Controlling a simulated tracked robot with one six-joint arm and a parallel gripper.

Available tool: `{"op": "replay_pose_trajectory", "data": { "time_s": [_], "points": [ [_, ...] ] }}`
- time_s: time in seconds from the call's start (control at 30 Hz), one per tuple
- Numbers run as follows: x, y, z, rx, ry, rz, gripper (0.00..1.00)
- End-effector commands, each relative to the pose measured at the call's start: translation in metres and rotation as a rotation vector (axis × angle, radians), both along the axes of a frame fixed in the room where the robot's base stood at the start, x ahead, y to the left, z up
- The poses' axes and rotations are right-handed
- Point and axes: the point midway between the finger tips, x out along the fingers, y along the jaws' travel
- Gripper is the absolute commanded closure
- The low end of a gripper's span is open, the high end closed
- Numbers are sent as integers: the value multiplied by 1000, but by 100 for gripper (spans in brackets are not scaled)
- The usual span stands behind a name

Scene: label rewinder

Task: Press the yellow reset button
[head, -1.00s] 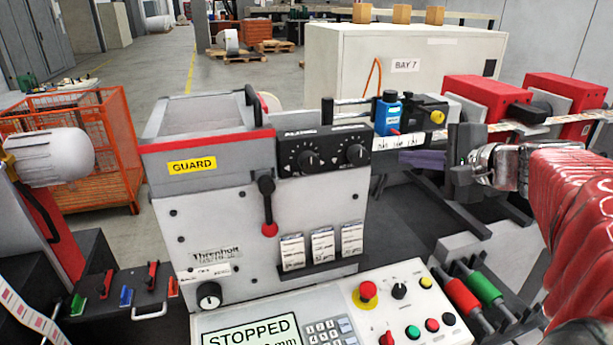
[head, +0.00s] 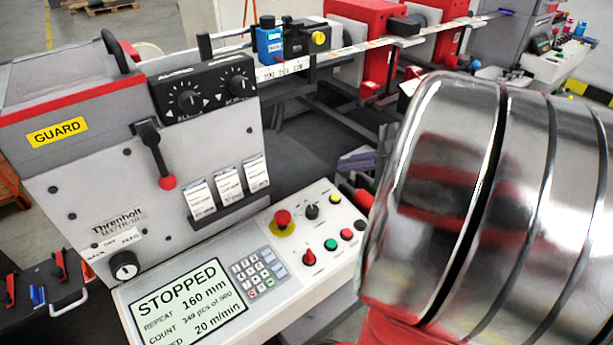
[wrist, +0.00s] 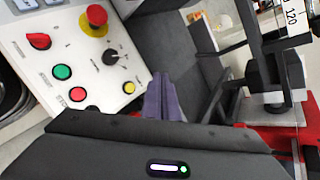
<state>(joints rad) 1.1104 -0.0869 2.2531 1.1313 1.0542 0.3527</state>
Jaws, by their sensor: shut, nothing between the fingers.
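The yellow button (head: 335,198) is a small round cap at the upper right of the white control panel (head: 318,250). In the wrist view the yellow button (wrist: 128,87) lies just left of my fingertips. My gripper (wrist: 160,80) has purple fingers, shut together and empty. In the head view my gripper (head: 345,162) shows as a purple tip beyond the panel's far right edge, mostly hidden by my large chrome arm link. Its height above the panel is hard to tell. The fingers appear apart from the button.
Near the yellow button are a black knob (head: 311,211), a red mushroom button (head: 283,218), a red button (head: 346,234), a green button (head: 330,244) and a red selector (head: 309,258). The screen (head: 190,302) reads STOPPED. A yellow knob (head: 319,38) sits higher on the machine.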

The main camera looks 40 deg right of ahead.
Motion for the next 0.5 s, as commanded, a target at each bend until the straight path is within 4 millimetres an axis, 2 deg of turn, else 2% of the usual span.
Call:
{"op": "replay_pose_trajectory", "data": {
  "time_s": [0.17, 0.5],
  "points": [
    [2, 0, -9, 1, 0, 0, 100],
    [6, 0, -43, 2, 0, -1, 100]
  ]
}}
